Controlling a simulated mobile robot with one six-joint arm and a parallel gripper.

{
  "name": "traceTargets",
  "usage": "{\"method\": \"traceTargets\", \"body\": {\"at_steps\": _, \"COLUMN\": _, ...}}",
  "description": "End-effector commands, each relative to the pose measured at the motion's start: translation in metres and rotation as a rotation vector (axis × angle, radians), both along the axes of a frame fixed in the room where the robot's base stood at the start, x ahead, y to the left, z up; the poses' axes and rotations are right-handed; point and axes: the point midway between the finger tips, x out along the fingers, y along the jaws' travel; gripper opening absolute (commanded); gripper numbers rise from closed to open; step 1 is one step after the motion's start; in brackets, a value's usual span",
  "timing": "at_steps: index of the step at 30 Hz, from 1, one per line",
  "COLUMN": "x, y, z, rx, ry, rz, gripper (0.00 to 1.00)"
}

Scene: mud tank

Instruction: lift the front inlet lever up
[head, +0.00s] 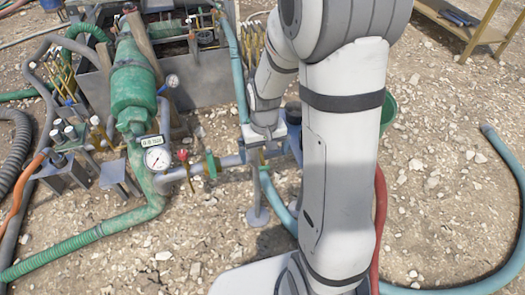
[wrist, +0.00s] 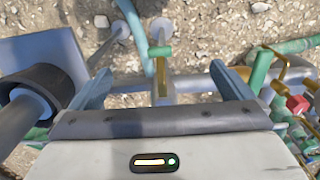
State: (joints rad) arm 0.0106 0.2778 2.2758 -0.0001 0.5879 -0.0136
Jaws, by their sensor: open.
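A small lever with a green cross-grip and a brass-coloured stem (wrist: 160,52) shows in the wrist view, just ahead of my gripper and between its fingers. I take it to be the front inlet lever. My gripper (wrist: 162,75) is open, with one blue-grey finger on each side of the stem and a visible gap to both. In the head view my gripper (head: 265,152) is low over the pipe right of the gauge, and the lever is mostly hidden there. I cannot tell how far the lever is tilted.
A dial gauge (head: 157,158) and another green-handled valve (head: 211,164) are left of my gripper. A dark cylindrical part (wrist: 45,90) is close by my left finger in the wrist view. A blue hose (head: 500,150) lies on open gravel at right.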

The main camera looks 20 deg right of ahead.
Motion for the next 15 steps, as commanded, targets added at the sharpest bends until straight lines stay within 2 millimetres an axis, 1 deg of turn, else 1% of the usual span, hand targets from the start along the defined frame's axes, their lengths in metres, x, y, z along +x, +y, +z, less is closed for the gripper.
{"method": "traceTargets", "body": {"at_steps": 1, "x": 0.0, "y": 0.0, "z": -0.013, "rx": 0.0, "ry": 0.001, "rz": 0.0, "gripper": 1.0}}
{"method": "traceTargets", "body": {"at_steps": 6, "x": -0.001, "y": 0.0, "z": -0.039, "rx": 0.0, "ry": 0.002, "rz": -0.001, "gripper": 1.0}}
{"method": "traceTargets", "body": {"at_steps": 12, "x": -0.001, "y": -0.001, "z": -0.066, "rx": 0.0, "ry": 0.002, "rz": -0.001, "gripper": 1.0}}
{"method": "traceTargets", "body": {"at_steps": 15, "x": 0.0, "y": -0.001, "z": -0.075, "rx": 0.0, "ry": 0.002, "rz": -0.001, "gripper": 1.0}}
